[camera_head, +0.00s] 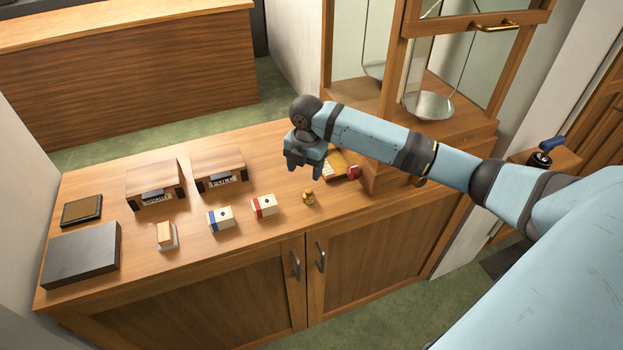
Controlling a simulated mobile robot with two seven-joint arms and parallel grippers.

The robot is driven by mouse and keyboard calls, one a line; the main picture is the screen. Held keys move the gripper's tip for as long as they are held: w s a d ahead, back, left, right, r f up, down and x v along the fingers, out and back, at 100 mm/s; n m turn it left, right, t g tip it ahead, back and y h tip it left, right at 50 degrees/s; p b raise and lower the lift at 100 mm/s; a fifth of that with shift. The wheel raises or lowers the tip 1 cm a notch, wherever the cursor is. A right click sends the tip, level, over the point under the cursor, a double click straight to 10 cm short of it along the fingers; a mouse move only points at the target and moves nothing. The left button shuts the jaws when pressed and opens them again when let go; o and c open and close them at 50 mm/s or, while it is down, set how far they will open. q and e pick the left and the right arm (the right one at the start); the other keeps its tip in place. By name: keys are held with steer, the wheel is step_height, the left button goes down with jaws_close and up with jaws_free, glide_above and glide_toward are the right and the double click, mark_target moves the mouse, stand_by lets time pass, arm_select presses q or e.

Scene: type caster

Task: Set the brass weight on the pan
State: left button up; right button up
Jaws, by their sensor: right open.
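The small brass weight (308,197) stands on the wooden counter top (270,240), near its front edge. A round metal pan (428,105) hangs inside the wood-framed balance case at the upper right. Another hanging pan (374,69) shows partly behind the frame to its left. My right arm crosses in front of the case. My right gripper (304,172) is open and empty, fingers pointing down, above and slightly behind the weight and apart from it. My left gripper is not in view.
Two wooden boxes (153,183) with labels, two small white boxes (263,206), a block on a stand (166,235) and a dark flat case (82,255) stand to the left. A yellow and red item (343,168) lies beside the balance case. The case's front panel (490,22) is raised.

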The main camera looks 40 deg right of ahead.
steer(key=s+a+f+m+t+y, duration=0.1)
steer(key=s+a+f, duration=0.1)
steer(key=a+f, duration=0.1)
steer(key=s+a+f+m+t+y, duration=0.1)
steer(key=s+a+f, duration=0.1)
steer(key=a+f, duration=0.1)
steer(key=s+a+f+m, duration=0.1)
steer(key=a+f+m, duration=0.1)
steer(key=a, duration=0.3)
steer(key=shift+s+a+f+t+y, duration=0.1)
steer(key=shift+s+f+t+y, duration=0.3)
steer(key=shift+f, duration=0.1)
steer(key=s+a+f+m+t, duration=0.2)
steer(key=s+f+m+t, duration=0.2)
steer(key=s+m, duration=0.4)
steer(key=s+a+f+m+t, duration=0.3)
steer(key=s+m, duration=0.5)
steer(key=s, duration=0.5)
steer(key=shift+f+m+t, duration=0.35)
steer(key=shift+m+t, duration=0.05)
